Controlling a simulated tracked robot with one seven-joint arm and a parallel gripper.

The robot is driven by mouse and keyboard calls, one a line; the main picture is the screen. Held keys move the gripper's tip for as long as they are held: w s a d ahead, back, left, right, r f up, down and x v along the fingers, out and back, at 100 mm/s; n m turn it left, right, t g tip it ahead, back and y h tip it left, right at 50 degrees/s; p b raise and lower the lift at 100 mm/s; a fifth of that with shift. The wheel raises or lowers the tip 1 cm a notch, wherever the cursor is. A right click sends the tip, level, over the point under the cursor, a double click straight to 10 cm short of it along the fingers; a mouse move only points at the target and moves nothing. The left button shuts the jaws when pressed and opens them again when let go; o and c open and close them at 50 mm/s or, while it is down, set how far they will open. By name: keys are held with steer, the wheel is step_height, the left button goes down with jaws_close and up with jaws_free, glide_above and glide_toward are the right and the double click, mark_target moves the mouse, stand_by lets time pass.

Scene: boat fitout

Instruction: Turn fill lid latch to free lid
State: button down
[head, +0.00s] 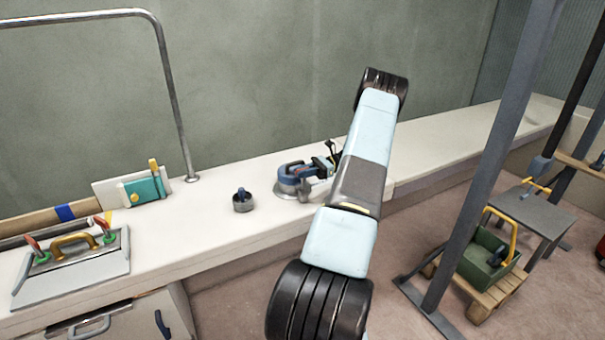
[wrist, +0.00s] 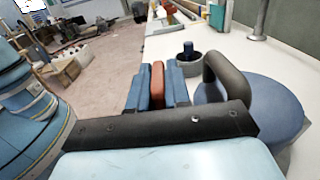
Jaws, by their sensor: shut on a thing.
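The round blue fill lid (head: 290,172) lies on the white counter near the middle of the head view. It also shows at the right of the wrist view (wrist: 275,105), with a dark grey arched handle (wrist: 213,72) on it. My gripper (head: 323,166) is at the lid's right side in the head view. In the wrist view its blue fingers are shut on an upright red-orange piece, seemingly the latch (wrist: 157,76), beside the lid. The latch's base is hidden by my gripper, so its turn angle cannot be told.
A small dark cap with a blue knob (head: 243,201) stands left of the lid. A hatch panel with a yellow handle (head: 75,265) lies at the far left. A metal rail (head: 172,85) rises from the counter (head: 440,135). A grey post (head: 480,170) stands right.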

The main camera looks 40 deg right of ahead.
steer(key=c, duration=1.2)
jaws_free()
steer(key=shift+o, duration=0.2)
steer(key=v, duration=1.3)
steer(key=shift+d, duration=0.45)
